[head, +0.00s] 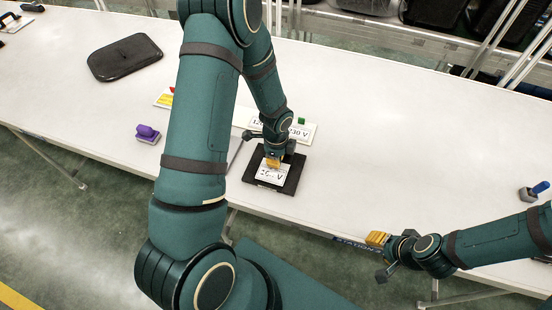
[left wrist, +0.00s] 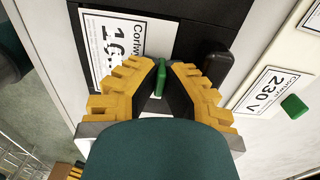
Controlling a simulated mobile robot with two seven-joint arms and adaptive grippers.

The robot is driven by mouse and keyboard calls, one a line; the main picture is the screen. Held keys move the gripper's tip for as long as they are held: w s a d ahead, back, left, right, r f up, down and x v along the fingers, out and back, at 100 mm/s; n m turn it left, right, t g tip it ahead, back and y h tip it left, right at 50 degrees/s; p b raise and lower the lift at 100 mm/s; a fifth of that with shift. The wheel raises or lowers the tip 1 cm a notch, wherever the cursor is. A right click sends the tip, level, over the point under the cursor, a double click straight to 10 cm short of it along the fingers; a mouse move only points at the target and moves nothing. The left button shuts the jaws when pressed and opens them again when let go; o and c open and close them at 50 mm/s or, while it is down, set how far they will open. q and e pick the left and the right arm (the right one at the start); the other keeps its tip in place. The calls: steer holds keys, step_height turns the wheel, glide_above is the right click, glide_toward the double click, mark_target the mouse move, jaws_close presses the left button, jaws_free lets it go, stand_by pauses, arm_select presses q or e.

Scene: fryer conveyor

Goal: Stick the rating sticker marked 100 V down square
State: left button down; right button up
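A white sticker (head: 272,175) with large black print lies at or just above a black plate (head: 287,184) near the table's front edge. In the left wrist view the sticker (left wrist: 112,40) reads "10…", the rest of its marking cut off by my finger. It looks roughly lined up with the plate; I cannot tell whether it touches. My left gripper (head: 273,161) is over its far edge. In the left wrist view its yellow fingers (left wrist: 162,68) close around a small green tab (left wrist: 161,78) beside the sticker. My right gripper (head: 378,239) hangs empty at the table's front edge.
A purple-handled tool (head: 147,133) and a black tray (head: 125,57) lie left. A blue-handled tool (head: 535,191) stands far right. The table's right half is mostly clear.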

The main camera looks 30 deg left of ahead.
arm_select(q)
steer(key=shift+f+b, duration=0.35)
steer(key=shift+f, duration=0.1)
stand_by(0.8)
steer(key=shift+c, duration=2)
jaws_free()
steer(key=shift+r, duration=0.2)
steer(key=shift+r+p, duration=2.45)
steer(key=shift+r, duration=0.9)
